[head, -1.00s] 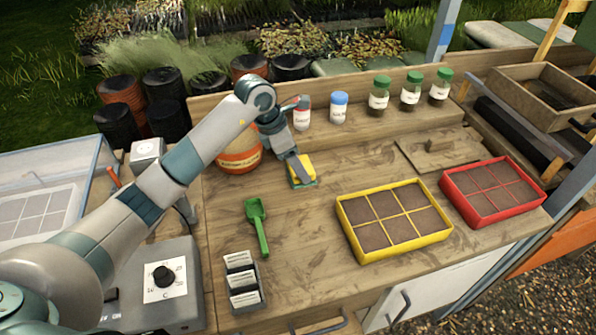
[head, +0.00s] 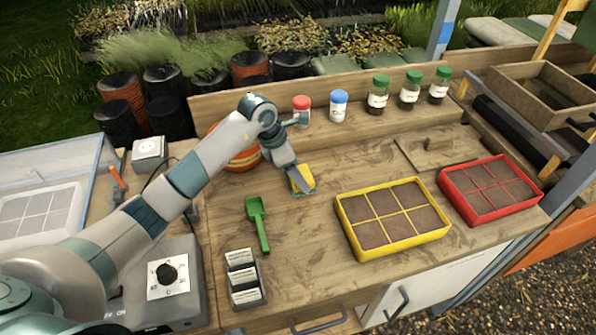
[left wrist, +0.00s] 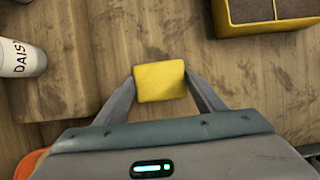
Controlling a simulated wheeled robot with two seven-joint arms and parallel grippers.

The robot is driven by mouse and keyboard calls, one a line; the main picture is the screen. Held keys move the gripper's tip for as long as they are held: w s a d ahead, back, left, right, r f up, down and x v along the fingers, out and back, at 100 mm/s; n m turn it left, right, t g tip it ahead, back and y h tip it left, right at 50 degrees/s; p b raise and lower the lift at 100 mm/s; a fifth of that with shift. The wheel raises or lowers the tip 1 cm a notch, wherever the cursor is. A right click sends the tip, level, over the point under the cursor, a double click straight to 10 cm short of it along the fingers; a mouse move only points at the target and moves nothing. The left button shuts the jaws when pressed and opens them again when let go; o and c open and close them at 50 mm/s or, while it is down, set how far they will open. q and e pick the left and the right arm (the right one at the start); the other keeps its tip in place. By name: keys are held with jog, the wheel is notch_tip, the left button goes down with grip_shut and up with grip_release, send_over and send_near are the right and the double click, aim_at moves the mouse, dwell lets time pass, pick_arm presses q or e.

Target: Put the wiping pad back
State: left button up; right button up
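The wiping pad (head: 303,178) is a small block with a yellow top and a teal lower part. It is at the middle of the wooden bench, left of the yellow-rimmed tray. My left gripper (head: 300,177) reaches down over it from the left. In the left wrist view the pad (left wrist: 160,82) sits between the two fingertips (left wrist: 160,86), which touch it on both sides. The pad is on the bench or just above it; I cannot tell which. My right gripper is not in view.
A yellow-rimmed seed tray (head: 392,252) and a red-rimmed one (head: 493,215) stand to the right. A green scoop (head: 257,222) and a label holder (head: 243,280) lie in front. Jars, one with a blue lid (head: 339,106), line the back ledge.

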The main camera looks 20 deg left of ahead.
pick_arm(q)
jog(key=o, duration=0.3)
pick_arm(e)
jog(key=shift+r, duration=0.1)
pick_arm(q)
jog(key=shift+r, duration=0.2)
jog(key=shift+a+r, duration=0.15)
jog(key=shift+b+v, duration=1.4)
jog(key=shift+v, duration=4.35)
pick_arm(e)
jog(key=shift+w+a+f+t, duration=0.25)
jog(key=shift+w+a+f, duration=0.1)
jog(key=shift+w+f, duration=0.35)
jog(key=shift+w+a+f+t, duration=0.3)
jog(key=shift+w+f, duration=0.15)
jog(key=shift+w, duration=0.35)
